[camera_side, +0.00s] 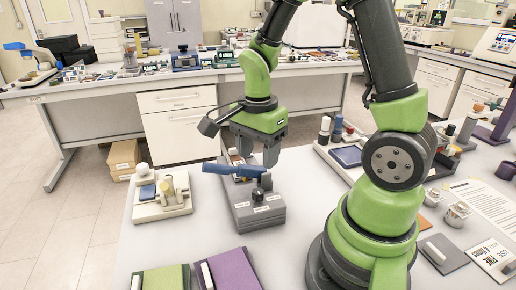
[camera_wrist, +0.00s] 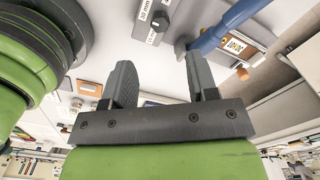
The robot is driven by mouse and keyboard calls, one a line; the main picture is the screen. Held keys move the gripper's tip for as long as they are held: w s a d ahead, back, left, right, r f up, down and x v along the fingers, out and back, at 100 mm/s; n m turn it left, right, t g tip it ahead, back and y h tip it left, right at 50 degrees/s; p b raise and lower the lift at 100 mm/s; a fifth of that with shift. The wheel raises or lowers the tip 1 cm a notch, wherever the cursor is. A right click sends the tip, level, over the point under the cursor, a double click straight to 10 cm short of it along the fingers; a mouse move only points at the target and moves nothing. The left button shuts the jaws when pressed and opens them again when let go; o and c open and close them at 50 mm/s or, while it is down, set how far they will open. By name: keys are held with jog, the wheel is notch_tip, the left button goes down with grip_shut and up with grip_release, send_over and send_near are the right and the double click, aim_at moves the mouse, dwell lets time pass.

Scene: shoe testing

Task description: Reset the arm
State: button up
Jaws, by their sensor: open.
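My gripper (camera_side: 258,156) is open and points down, just above a grey box-shaped fixture (camera_side: 262,216) on the white bench. A blue lever (camera_side: 228,170) lies across the top of the fixture, close below the fingertips. In the side view I cannot tell whether the fingers touch the lever. In the wrist view my gripper (camera_wrist: 158,72) has its two dark fingers wide apart with nothing between them. The blue lever (camera_wrist: 222,28) shows there at the upper right, apart from the fingers.
A cream fixture (camera_side: 163,200) stands left of the grey one. Green and purple pads (camera_side: 166,278) lie at the front. A tray with a blue pad (camera_side: 348,156) and bottles stands behind my arm. Papers (camera_side: 485,200) lie at right. Bare bench shows around the fixtures.

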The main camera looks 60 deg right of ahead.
jog(key=shift+r, duration=0.3)
